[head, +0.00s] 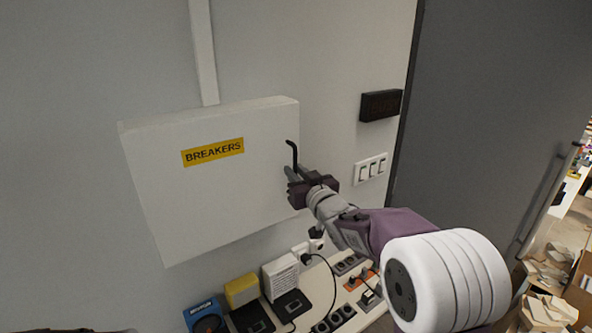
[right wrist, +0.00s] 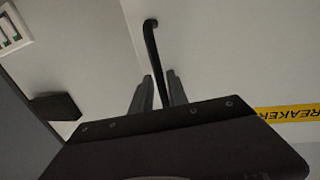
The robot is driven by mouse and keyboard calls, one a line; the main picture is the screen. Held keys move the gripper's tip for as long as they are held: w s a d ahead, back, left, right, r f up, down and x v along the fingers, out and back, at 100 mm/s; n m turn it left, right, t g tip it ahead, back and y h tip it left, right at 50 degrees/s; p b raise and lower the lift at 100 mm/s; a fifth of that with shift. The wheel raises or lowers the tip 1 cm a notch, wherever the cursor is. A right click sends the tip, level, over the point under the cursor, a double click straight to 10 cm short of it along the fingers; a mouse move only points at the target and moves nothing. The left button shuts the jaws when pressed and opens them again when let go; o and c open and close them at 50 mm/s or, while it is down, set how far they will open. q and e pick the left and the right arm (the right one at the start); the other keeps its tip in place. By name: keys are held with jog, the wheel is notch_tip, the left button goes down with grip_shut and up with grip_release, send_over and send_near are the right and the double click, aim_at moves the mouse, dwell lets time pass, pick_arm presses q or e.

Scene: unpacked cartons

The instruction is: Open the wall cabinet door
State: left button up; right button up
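The wall cabinet (head: 215,205) is a white box with a yellow BREAKERS label, and its door looks shut. Its black bar handle (head: 291,153) is near the door's right edge; it also shows in the right wrist view (right wrist: 151,38). My right gripper (head: 291,176) is at the handle's lower part. In the right wrist view its two fingers (right wrist: 160,88) stand on either side of the bar, with narrow gaps that look clear. The handle's lower end is hidden by the gripper. My left gripper is not in view.
A dark box (head: 381,105) and a white switch plate (head: 370,169) are on the wall right of the cabinet. A grey door (head: 485,130) is farther right. Below are sockets, cables and small devices, including a yellow one (head: 241,290). The wall left of the cabinet is bare.

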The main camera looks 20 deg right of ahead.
jog(key=shift+s+a, duration=0.1)
jog(key=shift+a, duration=0.1)
jog(key=shift+c, duration=1)
jog(key=shift+d, duration=0.15)
grip_shut()
